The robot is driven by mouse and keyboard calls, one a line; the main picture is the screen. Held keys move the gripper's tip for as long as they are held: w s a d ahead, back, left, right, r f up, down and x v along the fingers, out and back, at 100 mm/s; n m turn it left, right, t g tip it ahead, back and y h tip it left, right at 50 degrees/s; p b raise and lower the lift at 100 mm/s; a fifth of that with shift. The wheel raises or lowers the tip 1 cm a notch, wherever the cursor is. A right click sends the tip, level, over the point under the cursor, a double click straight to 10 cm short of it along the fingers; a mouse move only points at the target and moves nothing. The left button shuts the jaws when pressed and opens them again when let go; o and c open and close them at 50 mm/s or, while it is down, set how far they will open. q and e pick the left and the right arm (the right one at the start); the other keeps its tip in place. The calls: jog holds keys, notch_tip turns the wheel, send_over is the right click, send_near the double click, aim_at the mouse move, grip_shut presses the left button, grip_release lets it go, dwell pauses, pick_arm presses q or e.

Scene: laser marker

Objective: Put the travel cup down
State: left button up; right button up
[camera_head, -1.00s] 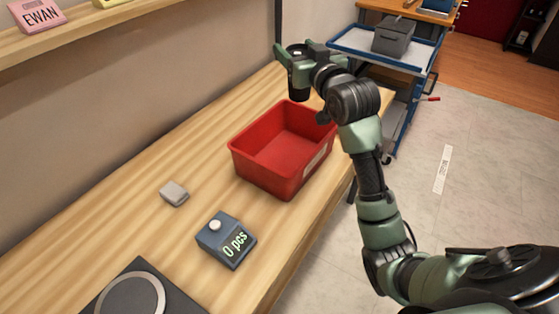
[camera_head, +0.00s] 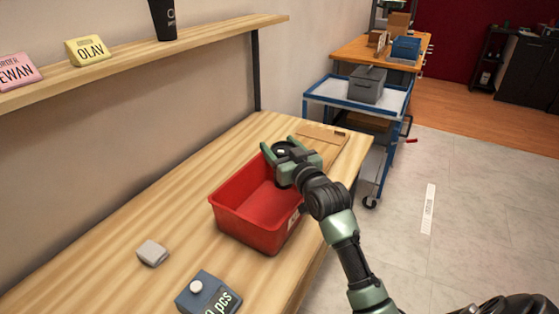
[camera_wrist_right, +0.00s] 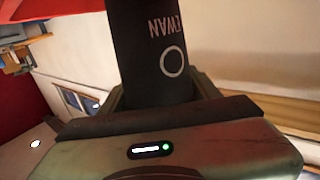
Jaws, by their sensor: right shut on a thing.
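The travel cup (camera_wrist_right: 155,50) is black, with "EWAN" and a ring printed on it; the text is upside down in the right wrist view. My right gripper (camera_head: 281,146) is shut on it. In the head view, the cup's dark round top (camera_head: 287,152) shows between the fingers, and the cup looks roughly upright. Gripper and cup overlap the far right corner of the red bin (camera_head: 240,232). I cannot tell whether the cup's base touches anything; fingers and wrist hide part of it. My left gripper is out of view.
A wall shelf (camera_head: 215,30) holds another black cup (camera_head: 163,20) and name blocks for OLAV (camera_head: 87,51) and EWAN (camera_head: 18,73). The bench (camera_head: 150,212) carries a small grey block (camera_head: 152,253) and a counter box (camera_head: 208,295). A flat board (camera_head: 322,137) lies beyond the bin.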

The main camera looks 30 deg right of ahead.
notch_tip(320, 180, down, 4)
jog(key=shift+f, duration=0.1)
jog(key=shift+f+b, duration=0.3)
jog(key=shift+f, duration=0.15)
jog(key=shift+f, duration=0.1)
jog(key=o, duration=0.8)
